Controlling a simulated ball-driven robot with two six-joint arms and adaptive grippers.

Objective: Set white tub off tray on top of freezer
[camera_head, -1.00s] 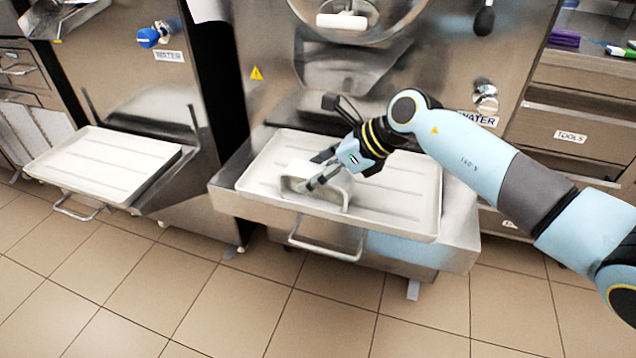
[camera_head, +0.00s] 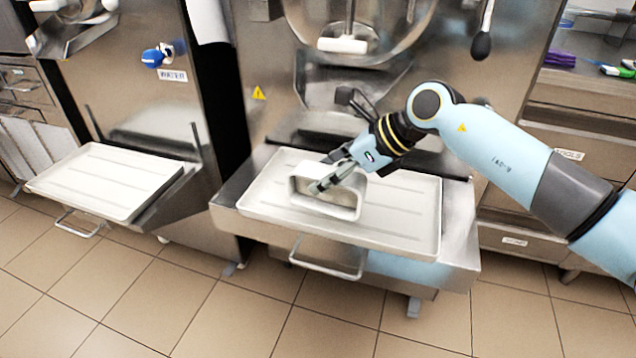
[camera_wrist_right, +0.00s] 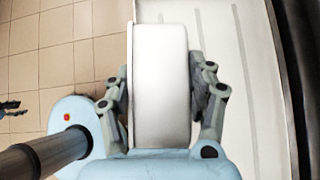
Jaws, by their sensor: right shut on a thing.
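The white tub (camera_head: 345,211) is a small oblong container over the left-middle part of the white tray (camera_head: 410,232) on the middle freezer. My right gripper (camera_head: 335,178) is shut on it, with fingers at the tub's walls. In the right wrist view, the tub (camera_wrist_right: 162,85) fills the space between the two fingers of my right gripper (camera_wrist_right: 162,98). I cannot tell whether its underside touches the tray. A small dark pronged part at the left edge of the wrist view may be my left gripper (camera_wrist_right: 12,108); its jaws are unclear.
The freezer (camera_head: 270,60) rises behind the tray; its top is out of view. A black-knobbed lever (camera_head: 481,45) hangs at its front. A second freezer (camera_head: 140,100) with an empty white tray (camera_head: 105,180) stands left. Drawers (camera_head: 555,150) stand right. The tiled floor in front is clear.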

